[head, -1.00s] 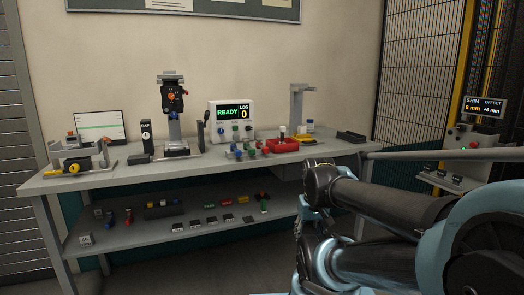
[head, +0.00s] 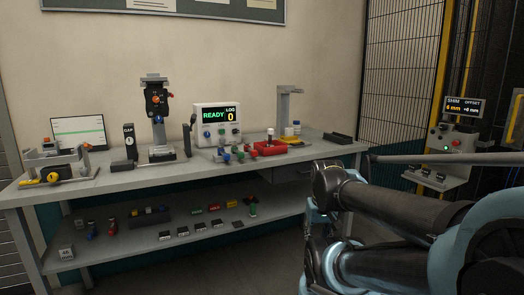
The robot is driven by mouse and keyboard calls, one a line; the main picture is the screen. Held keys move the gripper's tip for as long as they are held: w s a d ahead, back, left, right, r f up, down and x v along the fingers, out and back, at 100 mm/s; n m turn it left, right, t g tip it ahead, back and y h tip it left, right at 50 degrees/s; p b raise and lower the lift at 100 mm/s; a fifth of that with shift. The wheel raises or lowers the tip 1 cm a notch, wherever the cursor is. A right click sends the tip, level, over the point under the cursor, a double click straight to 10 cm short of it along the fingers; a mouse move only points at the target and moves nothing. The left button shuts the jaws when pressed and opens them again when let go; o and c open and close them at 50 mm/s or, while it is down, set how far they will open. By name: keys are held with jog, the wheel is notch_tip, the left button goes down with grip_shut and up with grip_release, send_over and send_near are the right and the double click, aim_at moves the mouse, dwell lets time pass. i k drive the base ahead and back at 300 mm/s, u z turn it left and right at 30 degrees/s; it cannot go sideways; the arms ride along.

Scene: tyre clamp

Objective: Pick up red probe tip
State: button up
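I cannot single out the red probe tip for certain at this size. A cluster of small green, blue and reddish pieces (head: 232,153) stands on the workbench (head: 150,181) in front of the display box. A red tray (head: 283,149) sits just right of the cluster, with a pale-topped upright piece (head: 270,135) at it. Small red pieces (head: 197,211) also lie on the lower shelf. My folded arm fills the right foreground, well apart from the cluster. My gripper itself does not show.
A display box reading READY and 0 (head: 217,117) stands behind the cluster. A black device on a stand (head: 156,100) is left of it. A grey post (head: 284,108) and dark tray (head: 338,137) are to the right. A control panel (head: 452,142) stands far right by a mesh fence.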

aim_at(247, 148)
jog(key=z, duration=1.6)
jog(key=k, duration=2.15)
jog(key=u, duration=1.2)
jog(key=i, duration=1.05)
